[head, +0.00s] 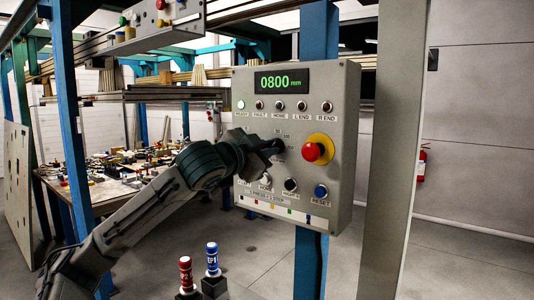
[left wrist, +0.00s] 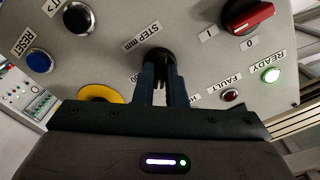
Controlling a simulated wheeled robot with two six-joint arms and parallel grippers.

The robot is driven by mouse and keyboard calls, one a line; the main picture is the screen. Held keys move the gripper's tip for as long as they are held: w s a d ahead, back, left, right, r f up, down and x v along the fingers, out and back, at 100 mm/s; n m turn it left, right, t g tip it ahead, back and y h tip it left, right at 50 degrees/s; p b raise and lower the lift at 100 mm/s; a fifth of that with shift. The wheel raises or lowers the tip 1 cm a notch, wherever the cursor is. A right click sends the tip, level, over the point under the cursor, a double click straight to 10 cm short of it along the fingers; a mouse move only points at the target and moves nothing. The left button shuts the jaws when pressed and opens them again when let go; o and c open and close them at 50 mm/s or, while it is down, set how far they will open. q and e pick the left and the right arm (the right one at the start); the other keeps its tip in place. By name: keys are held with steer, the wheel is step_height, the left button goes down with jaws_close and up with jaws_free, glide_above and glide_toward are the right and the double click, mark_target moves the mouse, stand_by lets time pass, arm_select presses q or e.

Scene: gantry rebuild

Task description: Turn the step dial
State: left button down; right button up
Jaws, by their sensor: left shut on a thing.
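The step dial (left wrist: 159,56) is a black knob beside the "STEP mm" label in the left wrist view. My left gripper (left wrist: 160,80) is shut on it, with a dark finger on either side. In the head view my left gripper (head: 268,148) reaches the panel face, and the dial there is mostly hidden by it. Part of the dial's number scale shows just above. The grey control panel (head: 347,110) carries a green display (head: 281,80) reading 0800 mm. My right gripper is in neither view.
A red stop button on a yellow ring (head: 318,149) sits close right of the dial. A red-handled switch (left wrist: 247,18) and lit READY lamp (left wrist: 271,75) are on the panel.

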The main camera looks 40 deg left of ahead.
arm_select(q)
steer(key=shift+f+n+b, duration=0.15)
steer(key=shift+n+b, duration=1.1)
steer(key=shift+n, duration=2.55)
steer(key=c, duration=1.5)
jaws_free()
